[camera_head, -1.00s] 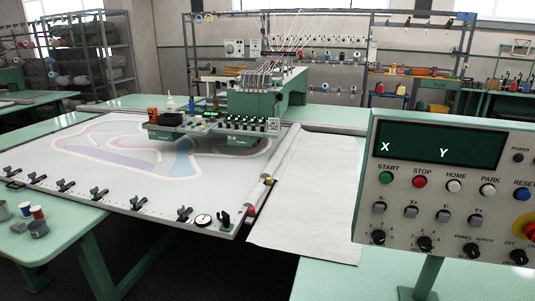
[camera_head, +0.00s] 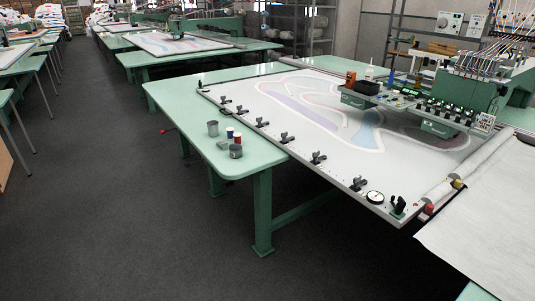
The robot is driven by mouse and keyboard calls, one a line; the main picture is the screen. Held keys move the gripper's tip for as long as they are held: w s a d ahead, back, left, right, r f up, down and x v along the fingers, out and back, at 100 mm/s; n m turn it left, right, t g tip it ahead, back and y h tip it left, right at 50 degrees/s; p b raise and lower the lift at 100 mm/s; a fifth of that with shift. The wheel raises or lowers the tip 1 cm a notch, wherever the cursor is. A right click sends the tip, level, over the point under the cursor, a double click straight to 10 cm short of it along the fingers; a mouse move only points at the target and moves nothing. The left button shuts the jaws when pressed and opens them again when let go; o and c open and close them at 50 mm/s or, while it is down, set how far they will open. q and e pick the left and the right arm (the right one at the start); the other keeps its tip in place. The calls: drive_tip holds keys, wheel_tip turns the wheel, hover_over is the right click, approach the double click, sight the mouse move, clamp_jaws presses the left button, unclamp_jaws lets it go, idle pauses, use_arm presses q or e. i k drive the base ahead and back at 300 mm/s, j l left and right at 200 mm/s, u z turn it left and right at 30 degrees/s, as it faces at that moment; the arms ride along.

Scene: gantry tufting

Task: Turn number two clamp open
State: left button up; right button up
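A row of several black clamps runs along the near edge of the white frame (camera_head: 340,172) on the green table. They include clamps at the far end (camera_head: 223,100), then (camera_head: 241,111), then (camera_head: 262,123), then (camera_head: 287,138), then (camera_head: 318,158), and one near the gauge (camera_head: 359,184). I see no number on any clamp, so I cannot tell which is number two. Whether each is open or closed is too small to tell. Neither of my grippers is in view.
Small cups and spools (camera_head: 236,151) stand on the green table's near part (camera_head: 205,160). A round gauge (camera_head: 375,197) sits at the frame's near corner. The tufting machine (camera_head: 465,90) stands over the cloth. The dark floor (camera_head: 130,220) at left is clear.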

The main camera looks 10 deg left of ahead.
sight(315, 154)
drive_tip(key=i+j+z, duration=0.15)
drive_tip(key=i+j, duration=0.4)
drive_tip(key=i+j+z, duration=0.15)
drive_tip(key=i+j, duration=0.3)
drive_tip(key=j, duration=0.15)
